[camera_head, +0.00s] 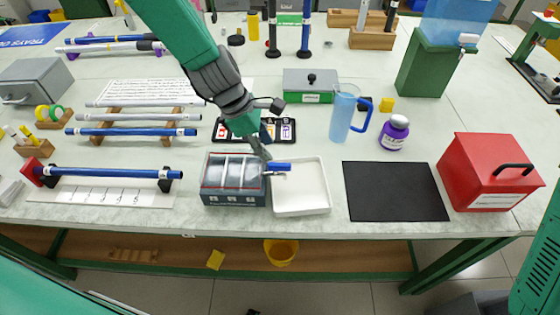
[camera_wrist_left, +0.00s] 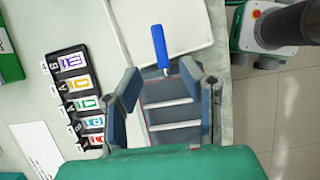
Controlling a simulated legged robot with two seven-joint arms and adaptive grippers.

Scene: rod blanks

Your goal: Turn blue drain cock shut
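The blue drain cock (camera_head: 278,167) sticks out from the right side of a dark box (camera_head: 233,199) with clear-topped sections. Its blue lever points right, over the white tray's left edge. In the left wrist view the blue lever (camera_wrist_left: 159,46) lies just beyond the fingertips, and the box (camera_wrist_left: 172,119) shows between the fingers. My left gripper (camera_head: 263,148) is above the box's right end, beside the cock. Its fingers (camera_wrist_left: 166,82) are spread apart with nothing held. Whether a finger touches the box cannot be told. My right gripper is not in view.
The white tray (camera_head: 301,196) stands right of the box, with a black mat (camera_head: 395,191) and red box (camera_head: 487,174) farther right. Rods on racks lie left.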

